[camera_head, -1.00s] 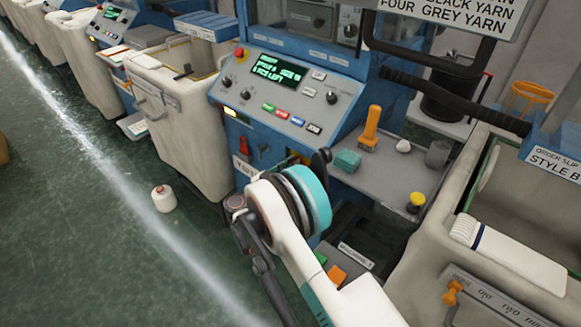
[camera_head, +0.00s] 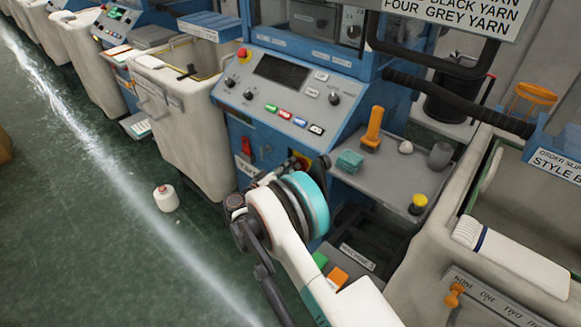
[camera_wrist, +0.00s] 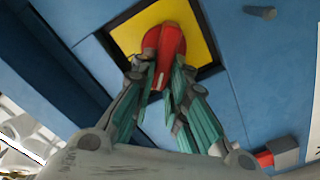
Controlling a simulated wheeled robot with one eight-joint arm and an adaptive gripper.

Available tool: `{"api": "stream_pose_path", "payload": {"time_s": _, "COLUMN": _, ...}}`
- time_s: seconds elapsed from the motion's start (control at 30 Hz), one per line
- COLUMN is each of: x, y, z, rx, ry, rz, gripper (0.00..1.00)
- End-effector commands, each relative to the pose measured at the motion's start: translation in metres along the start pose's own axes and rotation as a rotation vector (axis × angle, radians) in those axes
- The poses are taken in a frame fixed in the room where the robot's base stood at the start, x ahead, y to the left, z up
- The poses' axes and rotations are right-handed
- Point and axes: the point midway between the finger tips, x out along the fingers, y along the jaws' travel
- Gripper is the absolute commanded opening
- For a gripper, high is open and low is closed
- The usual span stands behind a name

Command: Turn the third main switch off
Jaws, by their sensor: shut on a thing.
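The main switch is a red rotary handle (camera_wrist: 165,48) on a yellow square plate (camera_wrist: 190,12) with a dark border, on the blue machine front in the wrist view. My gripper (camera_wrist: 163,72) is shut on the red handle, with its teal-padded fingers on either side. In the head view the yellow plate (camera_head: 301,160) is mostly hidden behind my wrist and gripper (camera_head: 290,165). The control panel screen (camera_head: 281,71) above it is dark. The panel's row of coloured buttons (camera_head: 293,117) is uncovered.
A grey side shelf (camera_head: 385,175) right of the switch carries an orange-handled tool (camera_head: 371,128), a teal block (camera_head: 348,161) and a yellow-topped button (camera_head: 418,203). A cream bin (camera_head: 187,125) stands to the left.

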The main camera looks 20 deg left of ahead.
Motion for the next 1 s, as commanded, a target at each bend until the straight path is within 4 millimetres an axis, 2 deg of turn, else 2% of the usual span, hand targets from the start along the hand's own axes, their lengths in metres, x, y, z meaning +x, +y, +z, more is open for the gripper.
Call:
{"api": "stream_pose_path", "payload": {"time_s": 0.6, "x": 0.0, "y": -0.011, "z": 0.003, "rx": -0.549, "ry": 0.001, "rz": -0.001, "gripper": 0.0}}
{"api": "stream_pose_path", "payload": {"time_s": 1.0, "x": 0.0, "y": -0.014, "z": 0.005, "rx": -0.733, "ry": 0.001, "rz": -0.001, "gripper": 0.0}}
